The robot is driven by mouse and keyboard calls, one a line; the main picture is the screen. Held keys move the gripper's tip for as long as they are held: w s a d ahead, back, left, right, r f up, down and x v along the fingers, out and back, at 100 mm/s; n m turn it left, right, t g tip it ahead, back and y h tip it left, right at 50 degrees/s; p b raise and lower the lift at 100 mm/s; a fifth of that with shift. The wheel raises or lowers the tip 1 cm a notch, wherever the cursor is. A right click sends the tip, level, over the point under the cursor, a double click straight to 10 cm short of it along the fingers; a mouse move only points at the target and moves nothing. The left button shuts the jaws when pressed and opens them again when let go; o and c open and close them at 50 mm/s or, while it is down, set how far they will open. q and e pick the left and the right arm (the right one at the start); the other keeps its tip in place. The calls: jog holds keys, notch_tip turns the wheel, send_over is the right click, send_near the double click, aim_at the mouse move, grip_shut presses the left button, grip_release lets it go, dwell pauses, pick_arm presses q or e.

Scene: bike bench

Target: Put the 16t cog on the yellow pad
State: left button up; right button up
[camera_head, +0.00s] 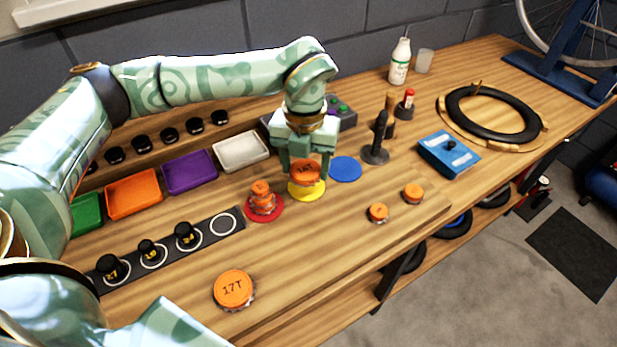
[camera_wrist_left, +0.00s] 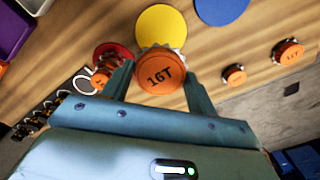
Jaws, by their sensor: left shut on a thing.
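The 16t cog (camera_head: 305,172) has an orange face marked 16T. My left gripper (camera_head: 306,168) is shut on it and holds it over the yellow pad (camera_head: 308,193), which shows below it in the head view. In the left wrist view the cog (camera_wrist_left: 161,74) sits between the two fingers, and the yellow pad (camera_wrist_left: 163,27) shows just past it. I cannot tell whether the cog touches the pad. My right gripper cannot be made out in these frames.
A red pad (camera_head: 266,213) holding a stack of small cogs is just left. A blue pad (camera_head: 346,168) is just right. A 17T cog (camera_head: 233,289) lies near the front edge. Two small cogs (camera_head: 413,193) (camera_head: 378,212) lie to the right. A black stand (camera_head: 376,153) is behind.

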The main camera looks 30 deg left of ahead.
aim_at(306, 161)
pick_arm(q)
jog(key=w+f, duration=0.1)
jog(key=w+a+f, duration=0.1)
jog(key=shift+f+b, duration=0.3)
jog(key=f, duration=0.1)
jog(key=f+b, duration=0.1)
jog(key=f, duration=0.1)
jog(key=shift+w+f, duration=0.2)
jog(key=shift+f, duration=0.1)
jog(key=shift+a+f, duration=0.1)
jog(key=shift+f, duration=0.05)
pick_arm(e)
jog(key=shift+s+a+f, duration=0.1)
jog(key=shift+s+f, duration=0.1)
jog(key=shift+f, duration=0.35)
jog(key=shift+s+f, duration=0.2)
jog(key=shift+f, duration=0.35)
pick_arm(q)
jog(key=o, duration=1)
notch_tip(306, 161, up, 12)
jog(key=p, duration=0.3)
jog(key=shift+r, duration=0.2)
pick_arm(e)
jog(key=r, duration=0.1)
jog(key=w+r, duration=0.1)
jog(key=r, duration=0.1)
jog(key=shift+a+r, duration=0.1)
